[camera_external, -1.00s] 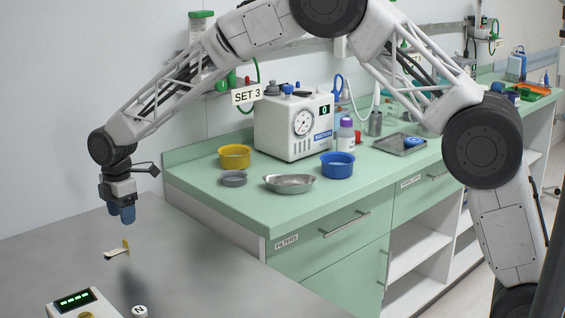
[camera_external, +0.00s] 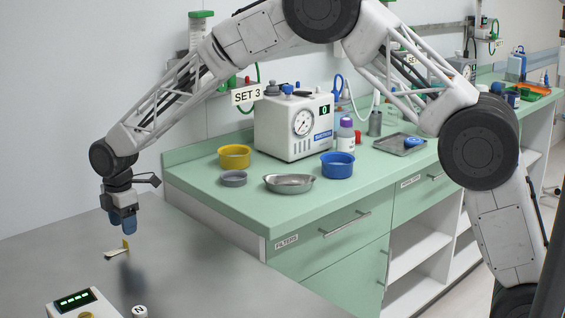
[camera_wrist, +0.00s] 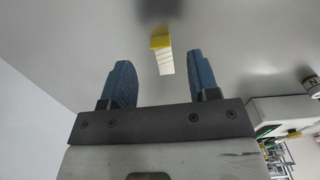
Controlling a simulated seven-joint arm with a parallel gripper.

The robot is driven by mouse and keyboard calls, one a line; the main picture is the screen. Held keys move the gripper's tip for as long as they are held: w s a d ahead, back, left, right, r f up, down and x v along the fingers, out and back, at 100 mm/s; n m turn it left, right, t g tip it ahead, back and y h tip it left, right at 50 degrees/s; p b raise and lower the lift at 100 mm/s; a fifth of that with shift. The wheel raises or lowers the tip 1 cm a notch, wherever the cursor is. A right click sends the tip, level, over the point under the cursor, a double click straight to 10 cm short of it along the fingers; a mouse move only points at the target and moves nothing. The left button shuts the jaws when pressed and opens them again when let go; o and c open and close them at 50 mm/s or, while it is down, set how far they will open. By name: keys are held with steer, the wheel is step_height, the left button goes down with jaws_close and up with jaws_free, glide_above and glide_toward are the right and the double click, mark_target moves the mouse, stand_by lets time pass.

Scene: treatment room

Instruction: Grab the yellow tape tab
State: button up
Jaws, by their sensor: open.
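The yellow tape tab (camera_external: 125,243) stands up from a short pale strip (camera_external: 115,253) on the grey table. In the wrist view the yellow tab (camera_wrist: 160,41) sits at the far end of the pale strip (camera_wrist: 166,62), which lies in the gap between the fingers, a little right of the middle. My gripper (camera_external: 122,222) has blue fingertips and is just above the tab, pointing down. In the wrist view my gripper (camera_wrist: 163,80) is open, with nothing between its fingers touching them. Whether the fingertips are level with the tab is hard to tell.
A white box with a green display (camera_external: 75,302) and a small round piece marked N (camera_external: 139,311) are near the table's front. The green counter (camera_external: 215,205) with bowls and a gauge unit (camera_external: 292,125) stands to the right. The table around the tab is clear.

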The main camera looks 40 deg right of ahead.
mark_target(124, 240)
steer(key=shift+a+f, duration=0.15)
steer(key=shift+f, duration=1.15)
steer(key=shift+a+f, duration=0.1)
steer(key=shift+f, duration=1.15)
steer(key=shift+c, duration=0.4)
steer(key=c, duration=0.9)
